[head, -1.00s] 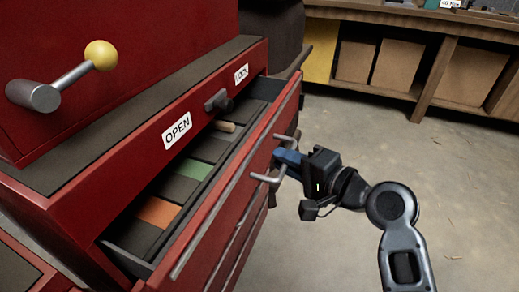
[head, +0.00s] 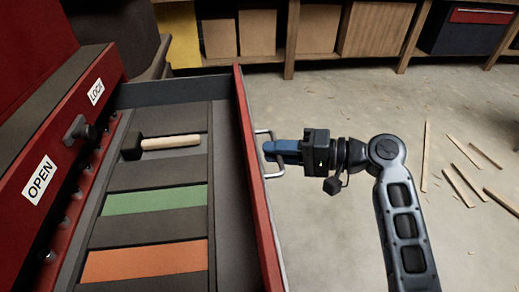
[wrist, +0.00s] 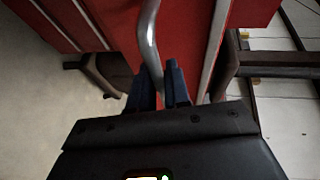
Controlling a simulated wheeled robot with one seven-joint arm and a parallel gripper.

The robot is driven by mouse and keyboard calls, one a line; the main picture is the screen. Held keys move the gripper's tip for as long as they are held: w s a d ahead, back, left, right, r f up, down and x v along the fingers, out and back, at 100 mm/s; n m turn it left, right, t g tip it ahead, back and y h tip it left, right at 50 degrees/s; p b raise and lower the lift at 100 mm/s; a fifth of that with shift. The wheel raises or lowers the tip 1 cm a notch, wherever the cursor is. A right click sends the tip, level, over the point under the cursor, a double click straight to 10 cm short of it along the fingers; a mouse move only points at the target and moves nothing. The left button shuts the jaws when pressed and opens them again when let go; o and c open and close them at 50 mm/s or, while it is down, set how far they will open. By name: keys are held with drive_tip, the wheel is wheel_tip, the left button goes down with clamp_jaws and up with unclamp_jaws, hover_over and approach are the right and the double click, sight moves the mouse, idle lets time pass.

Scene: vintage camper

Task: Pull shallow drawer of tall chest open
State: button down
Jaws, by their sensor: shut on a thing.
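The shallow drawer (head: 232,146) of the red chest (head: 50,135) stands far out in the head view. Its tray shows a mallet (head: 168,142) with a wooden handle, a green strip (head: 155,199) and an orange strip (head: 145,262). My gripper (head: 272,149) is at the drawer's front, shut on its metal bar handle (head: 268,171). In the wrist view the handle (wrist: 148,35) runs down between the two blue fingers (wrist: 160,88). The exact contact at the fingertips is partly hidden.
A knob (head: 78,130) sits on the chest rim between OPEN and LOCK labels. A shelf with boxes (head: 258,32) stands along the back. Thin wooden strips (head: 459,184) lie on the floor at right. The floor around my arm is otherwise clear.

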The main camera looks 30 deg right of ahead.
drive_tip(key=shift+s+d, duration=0.1)
drive_tip(key=shift+d, duration=0.2)
drive_tip(key=c, duration=1.2)
unclamp_jaws()
drive_tip(key=shift+o, duration=0.2)
drive_tip(key=v, duration=0.7)
drive_tip(key=shift+s+d, duration=0.25)
drive_tip(key=shift+r, duration=0.1)
